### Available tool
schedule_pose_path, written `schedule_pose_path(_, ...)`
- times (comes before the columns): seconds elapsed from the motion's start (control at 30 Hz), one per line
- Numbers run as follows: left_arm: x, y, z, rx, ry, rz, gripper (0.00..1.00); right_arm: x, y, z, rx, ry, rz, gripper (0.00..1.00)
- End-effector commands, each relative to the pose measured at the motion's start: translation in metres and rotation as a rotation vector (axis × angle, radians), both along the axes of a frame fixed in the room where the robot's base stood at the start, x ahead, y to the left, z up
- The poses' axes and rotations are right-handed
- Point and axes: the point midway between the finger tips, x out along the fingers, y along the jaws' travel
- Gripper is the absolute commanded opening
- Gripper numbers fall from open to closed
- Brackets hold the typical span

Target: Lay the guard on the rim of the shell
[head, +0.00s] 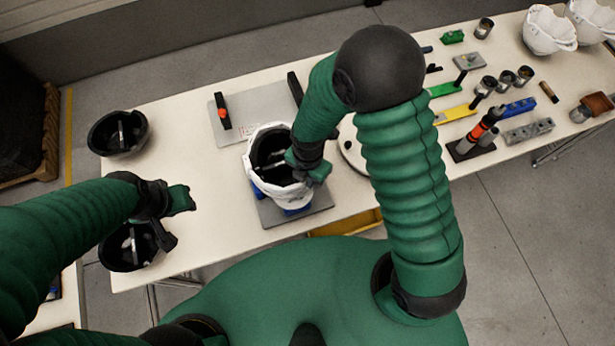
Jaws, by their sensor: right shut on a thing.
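A white helmet shell (251,158) sits open side up on a blue support (294,210) above a grey plate (316,215), with a dark interior. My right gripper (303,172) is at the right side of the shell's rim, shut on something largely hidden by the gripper. A white curved band (277,193) runs along the near rim beside the gripper; it looks like the guard, but I cannot tell whether it rests on the rim. My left gripper (181,219) is open and empty, left of the shell and beside a black bowl-shaped liner (118,251).
Another black liner (103,138) lies at the table's left end. A grey board (242,122) with a red and black clamp (222,111) stands behind the shell. Tools, blocks and metal cups fill the right side. White shells (547,32) stand far right. Bare table lies left of the shell.

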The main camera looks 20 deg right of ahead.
Motion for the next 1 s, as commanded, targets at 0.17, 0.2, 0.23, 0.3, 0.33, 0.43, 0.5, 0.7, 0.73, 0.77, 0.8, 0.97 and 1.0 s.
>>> schedule_pose_path(0.17, 0.000, 0.000, -0.002, 0.000, 0.000, 0.000, 0.36, 0.000, 0.000, -0.002, 0.000, -0.001, 0.000, 0.00)
schedule_pose_path(0.2, 0.000, 0.000, -0.002, 0.000, 0.000, 0.000, 0.36, 0.000, 0.000, -0.003, 0.000, -0.001, 0.000, 0.00)
schedule_pose_path(0.23, 0.000, 0.000, -0.003, 0.000, 0.000, 0.000, 0.36, 0.000, 0.000, -0.003, 0.001, -0.001, 0.000, 0.00)
schedule_pose_path(0.3, 0.000, 0.000, -0.004, 0.000, 0.000, 0.000, 0.36, 0.000, 0.000, -0.005, 0.001, -0.001, 0.000, 0.00)
schedule_pose_path(0.33, 0.000, 0.000, -0.004, 0.000, 0.000, 0.000, 0.36, 0.000, 0.000, -0.006, 0.001, -0.001, 0.000, 0.00)
schedule_pose_path(0.43, 0.000, 0.000, -0.006, 0.000, 0.000, 0.000, 0.36, 0.000, 0.000, -0.008, 0.001, -0.001, 0.000, 0.00)
schedule_pose_path(0.5, 0.000, 0.000, -0.007, 0.000, 0.000, 0.000, 0.36, 0.000, 0.000, -0.009, 0.001, -0.001, -0.001, 0.00)
schedule_pose_path(0.7, 0.000, 0.000, -0.007, 0.000, 0.000, 0.000, 0.36, 0.000, 0.000, -0.010, 0.000, -0.001, -0.001, 0.24)
schedule_pose_path(0.73, 0.000, 0.000, -0.007, 0.000, 0.000, 0.000, 0.36, 0.000, 0.000, -0.010, 0.000, -0.001, -0.001, 0.28)
schedule_pose_path(0.77, 0.000, 0.000, -0.007, 0.000, 0.000, 0.000, 0.36, 0.000, 0.000, -0.010, 0.000, -0.001, -0.001, 0.32)
schedule_pose_path(0.8, 0.000, 0.000, -0.007, 0.000, 0.000, 0.000, 0.36, 0.000, 0.000, -0.010, 0.000, -0.001, -0.001, 0.35)
schedule_pose_path(0.97, 0.000, 0.000, -0.007, 0.000, 0.000, 0.000, 0.36, 0.000, 0.000, -0.010, 0.001, -0.001, 0.000, 0.35)
schedule_pose_path(1.0, 0.000, 0.000, -0.007, 0.000, 0.000, 0.000, 0.36, 0.000, 0.000, -0.010, 0.000, 0.000, 0.000, 0.35)
